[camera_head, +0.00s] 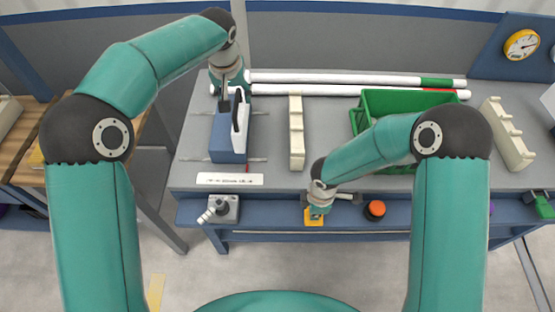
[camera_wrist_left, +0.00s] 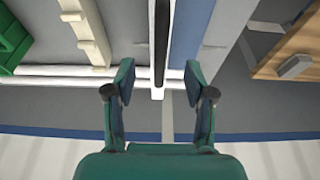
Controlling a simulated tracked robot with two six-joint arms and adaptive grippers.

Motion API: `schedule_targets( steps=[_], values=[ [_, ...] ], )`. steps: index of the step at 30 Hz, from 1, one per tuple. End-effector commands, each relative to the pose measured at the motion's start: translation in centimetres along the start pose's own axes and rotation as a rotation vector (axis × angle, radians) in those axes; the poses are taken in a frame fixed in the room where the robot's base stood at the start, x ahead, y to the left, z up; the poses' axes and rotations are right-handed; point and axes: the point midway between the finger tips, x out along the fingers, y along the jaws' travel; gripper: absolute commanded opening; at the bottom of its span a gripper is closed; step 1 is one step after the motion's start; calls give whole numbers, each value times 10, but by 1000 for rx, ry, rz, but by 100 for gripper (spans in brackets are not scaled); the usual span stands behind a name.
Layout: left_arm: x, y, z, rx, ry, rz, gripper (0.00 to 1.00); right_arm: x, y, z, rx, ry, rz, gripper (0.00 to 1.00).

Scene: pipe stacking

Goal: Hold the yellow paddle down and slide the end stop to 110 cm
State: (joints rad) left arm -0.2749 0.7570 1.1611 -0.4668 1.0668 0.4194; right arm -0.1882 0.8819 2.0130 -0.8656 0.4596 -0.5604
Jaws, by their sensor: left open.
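The yellow paddle (camera_head: 314,221) is at the bench's front edge in the head view, partly hidden under my right gripper (camera_head: 317,210). This gripper points down right at the paddle; its fingers are too small to read, and contact is unclear. My left gripper (camera_head: 230,90) is at the back left of the bench, by the left ends of the white pipes and behind the blue block. In the left wrist view (camera_wrist_left: 160,80) its two fingers are wide apart with a black-and-white bar between or beyond them. I cannot clearly pick out the end stop or its scale.
Two white pipes (camera_head: 330,77) lie along the back. The blue block (camera_head: 228,135) carries a black-and-white upright part. A cream notched rack (camera_head: 296,135) and a green bin (camera_head: 378,102) stand to its right. A red button (camera_head: 375,209) is right of the paddle.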

Motion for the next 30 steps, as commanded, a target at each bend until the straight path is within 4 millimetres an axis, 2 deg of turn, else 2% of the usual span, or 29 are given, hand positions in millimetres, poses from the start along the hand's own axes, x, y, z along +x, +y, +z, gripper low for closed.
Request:
schedule_targets(
  steps=[18,30],
  values=[
    [36,0,0,-1,-1,0,54,5,-6,0,-2,-3,-15,0],
    [39,0,0,0,-1,0,54,5,-6,1,-2,-3,-16,0]
  ],
)
